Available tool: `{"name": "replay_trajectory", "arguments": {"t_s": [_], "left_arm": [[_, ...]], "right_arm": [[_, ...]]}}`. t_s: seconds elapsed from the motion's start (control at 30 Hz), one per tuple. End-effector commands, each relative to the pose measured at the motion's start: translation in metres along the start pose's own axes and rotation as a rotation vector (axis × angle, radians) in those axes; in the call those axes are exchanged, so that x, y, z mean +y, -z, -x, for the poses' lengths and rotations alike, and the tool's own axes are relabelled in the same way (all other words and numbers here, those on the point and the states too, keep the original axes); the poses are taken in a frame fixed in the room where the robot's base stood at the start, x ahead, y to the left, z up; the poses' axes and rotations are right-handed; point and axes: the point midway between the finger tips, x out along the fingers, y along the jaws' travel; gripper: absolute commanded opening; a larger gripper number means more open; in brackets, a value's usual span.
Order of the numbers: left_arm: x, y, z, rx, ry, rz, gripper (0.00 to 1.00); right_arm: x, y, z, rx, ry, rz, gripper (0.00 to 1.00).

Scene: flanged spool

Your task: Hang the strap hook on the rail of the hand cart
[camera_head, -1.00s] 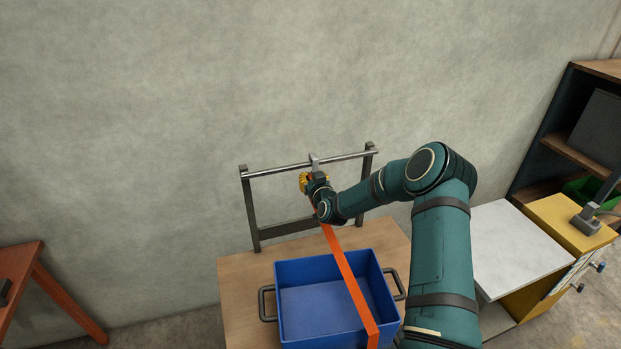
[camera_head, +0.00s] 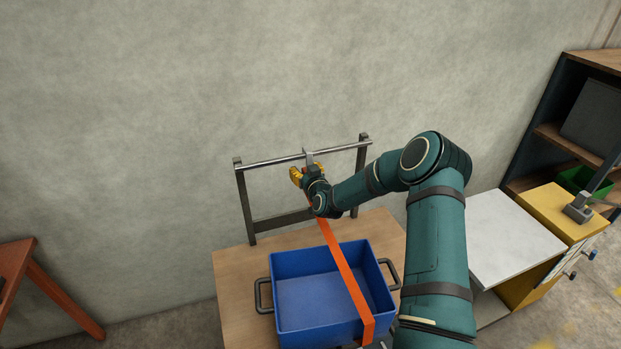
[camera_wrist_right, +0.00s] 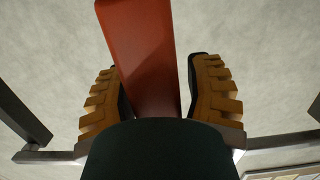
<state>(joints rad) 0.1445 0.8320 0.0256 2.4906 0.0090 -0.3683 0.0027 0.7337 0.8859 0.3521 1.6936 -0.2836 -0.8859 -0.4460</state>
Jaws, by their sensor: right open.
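The rail (camera_head: 262,162) is a bright metal bar between two dark posts at the back of the hand cart (camera_head: 236,290). The grey strap hook (camera_head: 308,156) is at the middle of the rail and appears to lie over it. The orange strap (camera_head: 343,268) runs from there down across the blue bin. My right gripper (camera_head: 296,177) is just below the rail at the hook. In the right wrist view its yellow fingers (camera_wrist_right: 160,100) are open, with the orange strap (camera_wrist_right: 145,50) between them and gaps on both sides. The hook is hidden there. My left gripper is out of view.
A blue bin (camera_head: 284,330) with dark handles stands on the cart's wooden top, under the strap. A yellow cabinet (camera_head: 545,205) with a white top (camera_head: 510,240) is at the right, before a dark shelf (camera_head: 548,130). An orange-red table (camera_head: 60,295) is at the left.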

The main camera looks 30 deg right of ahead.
Motion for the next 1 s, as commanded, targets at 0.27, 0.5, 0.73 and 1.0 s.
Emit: {"name": "replay_trajectory", "arguments": {"t_s": [0.27,0.5,0.73,1.0], "left_arm": [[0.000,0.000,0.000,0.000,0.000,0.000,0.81],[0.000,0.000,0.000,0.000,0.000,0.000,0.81],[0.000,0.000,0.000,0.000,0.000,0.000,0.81],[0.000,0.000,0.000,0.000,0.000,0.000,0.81]], "right_arm": [[0.001,0.001,0.045,-0.001,0.000,0.001,0.51],[0.001,0.001,0.089,0.000,-0.001,0.001,0.51],[0.000,0.001,0.112,0.000,0.000,0.000,0.51],[0.000,0.001,0.114,0.001,-0.001,0.000,0.51]]}}
